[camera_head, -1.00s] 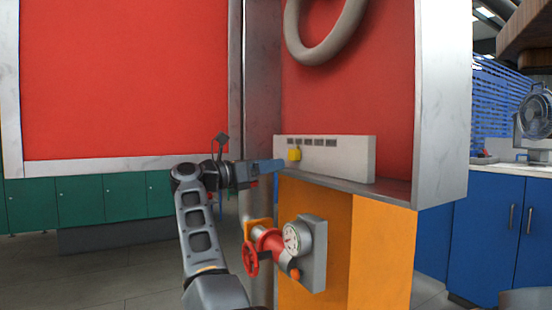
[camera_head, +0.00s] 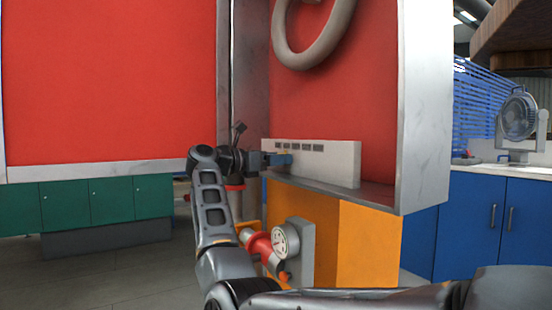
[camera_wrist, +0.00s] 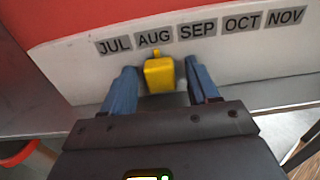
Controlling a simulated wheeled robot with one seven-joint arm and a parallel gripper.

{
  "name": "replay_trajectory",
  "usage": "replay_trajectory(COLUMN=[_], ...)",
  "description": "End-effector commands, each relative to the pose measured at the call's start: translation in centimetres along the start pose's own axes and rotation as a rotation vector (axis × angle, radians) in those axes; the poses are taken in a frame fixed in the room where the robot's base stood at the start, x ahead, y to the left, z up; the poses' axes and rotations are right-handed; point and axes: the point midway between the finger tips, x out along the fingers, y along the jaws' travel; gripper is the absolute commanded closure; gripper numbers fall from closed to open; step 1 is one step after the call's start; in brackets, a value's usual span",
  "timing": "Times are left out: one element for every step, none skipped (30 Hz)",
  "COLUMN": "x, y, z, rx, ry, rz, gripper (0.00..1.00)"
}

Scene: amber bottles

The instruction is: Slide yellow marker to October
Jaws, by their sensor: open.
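The yellow marker (camera_wrist: 160,74) is on the white month panel (camera_wrist: 250,68), below the AUG label (camera_wrist: 154,38) in the wrist view. The labels run JUL, AUG, SEP, OCT, NOV from left to right. The OCT label (camera_wrist: 242,22) is two labels right of AUG. My gripper (camera_wrist: 158,88) is open, with one blue finger on each side of the marker; a gap shows beside the right finger. In the head view my gripper (camera_head: 284,160) is at the left part of the panel (camera_head: 335,164) and mostly hides the marker.
A grey ledge (camera_head: 375,192) runs under the panel. Below it are a gauge (camera_head: 280,242) and a red valve, partly behind my arm. A grey ring (camera_head: 312,45) hangs on the red wall above. The panel face right of the marker is clear.

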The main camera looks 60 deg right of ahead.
Motion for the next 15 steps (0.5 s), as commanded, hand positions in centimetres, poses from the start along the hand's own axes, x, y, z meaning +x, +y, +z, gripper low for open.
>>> replay_trajectory(x=[0.03,0.02,0.01,0.01,0.01,0.0,0.0,0.0,0.0,-0.01,-0.01,-0.01,-0.01,-0.01,-0.02], y=[0.0,0.01,0.01,0.01,0.01,0.01,0.01,0.01,0.01,0.01,0.01,0.01,0.01,0.01,0.01], z=[0.0,-0.01,-0.01,-0.02,-0.02,-0.02,-0.02,-0.02,-0.02,-0.02,-0.02,-0.01,-0.01,-0.01,-0.01], rx=[0.0,0.0,0.0,0.0,0.0,0.0,0.0,0.0,0.0,0.0,0.0,0.0,0.0,0.0,0.0], ry=[0.0,0.0,0.0,0.0,0.0,0.0,0.0,0.0,0.0,0.0,0.0,-0.001,-0.001,-0.001,-0.001], rz=[0.0,0.001,0.001,0.001,0.001,0.001,0.001,0.001,0.001,0.001,0.001,0.001,0.001,0.001,0.001], gripper=[0.4,0.4,0.4,0.4,0.4,0.4,0.43,0.46,0.5,0.53,0.56,0.6,0.62,0.65,0.69])
